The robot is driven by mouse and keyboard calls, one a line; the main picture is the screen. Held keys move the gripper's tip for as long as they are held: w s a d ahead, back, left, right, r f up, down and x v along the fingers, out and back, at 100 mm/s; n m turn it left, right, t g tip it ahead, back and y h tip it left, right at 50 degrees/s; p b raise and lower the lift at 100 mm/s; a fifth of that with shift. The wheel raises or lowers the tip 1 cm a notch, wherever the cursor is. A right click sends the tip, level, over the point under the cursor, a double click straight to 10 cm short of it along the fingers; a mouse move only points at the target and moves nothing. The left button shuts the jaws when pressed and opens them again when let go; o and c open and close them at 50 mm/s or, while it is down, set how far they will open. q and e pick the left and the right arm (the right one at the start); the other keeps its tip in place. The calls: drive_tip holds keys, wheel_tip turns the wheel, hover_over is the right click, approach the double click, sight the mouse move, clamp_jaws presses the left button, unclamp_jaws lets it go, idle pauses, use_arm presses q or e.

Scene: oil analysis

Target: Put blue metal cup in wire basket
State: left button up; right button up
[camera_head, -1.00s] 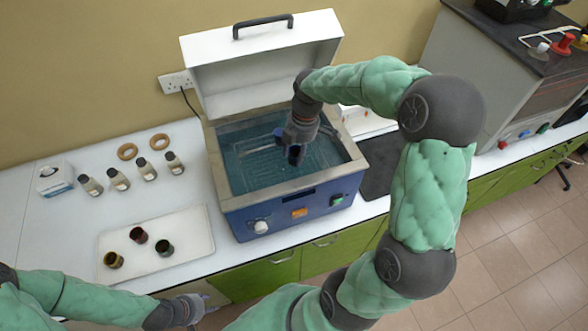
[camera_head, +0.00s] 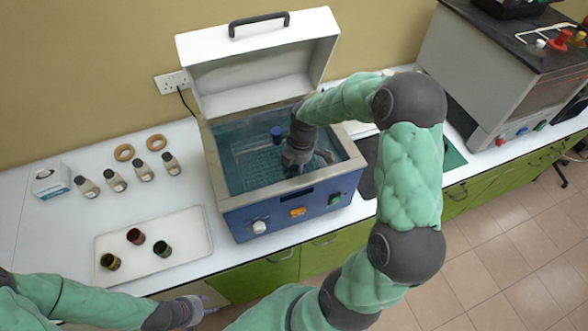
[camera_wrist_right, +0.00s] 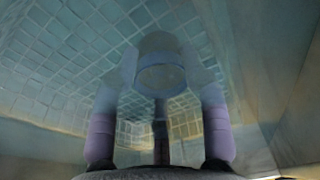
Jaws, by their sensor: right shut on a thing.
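The blue metal cup (camera_wrist_right: 160,75) shows between the fingers of my right gripper (camera_wrist_right: 160,100) in the right wrist view, dim and blurred through the bath liquid. My right gripper (camera_head: 292,168) is shut on it and reaches down inside the open bath in the head view, where the gripper hides the cup. The wire basket (camera_head: 258,165) is a faint grid in the bath, around and below the gripper. I cannot tell whether the cup touches it. My left gripper (camera_head: 200,304) is at the bottom edge, away from the bath; its jaw opening is unclear.
The blue bath (camera_head: 300,205) has its white lid (camera_head: 260,62) raised behind. A blue-topped piece (camera_head: 277,132) stands in the bath beside my right gripper. A white tray (camera_head: 185,235) holds three dark cups. Several bottles (camera_head: 143,171) and two cork rings (camera_head: 124,152) are at left.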

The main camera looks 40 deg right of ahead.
drive_tip(key=shift+f, duration=0.2)
drive_tip(key=o, duration=1.1)
drive_tip(key=shift+o, duration=0.2)
drive_tip(key=shift+r, duration=0.15)
wheel_tip(320, 180, up, 12)
drive_tip(key=d, duration=0.1)
drive_tip(key=shift+s+d+p, duration=0.3)
drive_tip(key=shift+p, duration=0.1)
